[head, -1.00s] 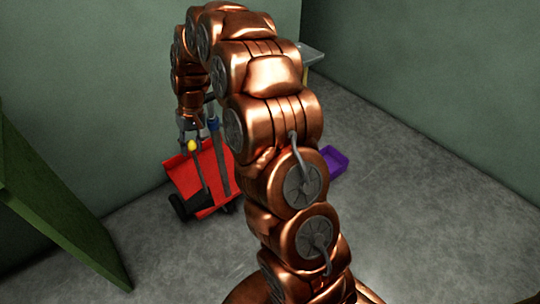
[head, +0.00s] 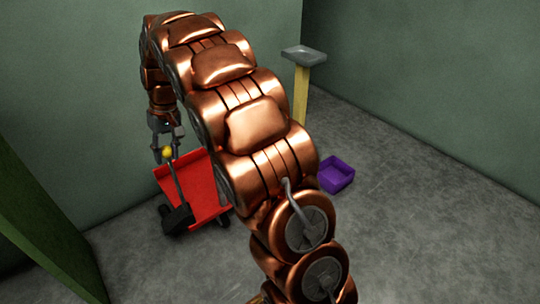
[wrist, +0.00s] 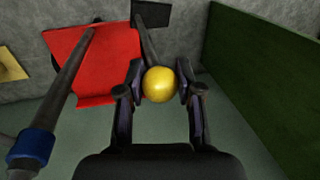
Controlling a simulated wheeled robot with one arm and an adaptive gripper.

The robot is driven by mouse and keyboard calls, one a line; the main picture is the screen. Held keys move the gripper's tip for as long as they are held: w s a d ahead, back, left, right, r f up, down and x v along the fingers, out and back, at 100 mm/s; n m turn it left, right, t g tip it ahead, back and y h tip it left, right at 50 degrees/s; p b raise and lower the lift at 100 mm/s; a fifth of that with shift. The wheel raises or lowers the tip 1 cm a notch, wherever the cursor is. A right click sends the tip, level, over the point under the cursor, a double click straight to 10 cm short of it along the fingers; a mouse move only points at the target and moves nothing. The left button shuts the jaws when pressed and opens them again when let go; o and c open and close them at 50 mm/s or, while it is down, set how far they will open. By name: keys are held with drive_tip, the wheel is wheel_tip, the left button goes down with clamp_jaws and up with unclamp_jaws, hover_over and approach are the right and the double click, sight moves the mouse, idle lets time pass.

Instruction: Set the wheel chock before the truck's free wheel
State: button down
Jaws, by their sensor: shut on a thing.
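The wheel chock is a dark block (head: 178,217) on a thin dark rod topped by a yellow knob (head: 167,154). My gripper (head: 164,151) is shut on the knob, and the rod slopes down to the block. In the wrist view the knob (wrist: 160,84) sits between both fingers, with the dark block (wrist: 151,13) at the top edge. The red truck (head: 203,190) leans by the back wall; my arm hides its right part. A black wheel (head: 164,211) shows partly behind the block. I cannot tell whether the block touches wheel or floor.
A truck handle with a blue collar (wrist: 31,147) stands beside my gripper in the wrist view. A dark green board (head: 45,225) rises at the left. A purple bin (head: 338,180) and a yellow post (head: 301,95) stand right. Front floor is clear.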

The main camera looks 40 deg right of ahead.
drive_tip(key=shift+a+f+b, duration=0.15)
drive_tip(key=shift+f+b, duration=0.1)
drive_tip(key=shift+b, duration=0.05)
drive_tip(key=shift+f, duration=0.3)
drive_tip(key=shift+r, duration=0.15)
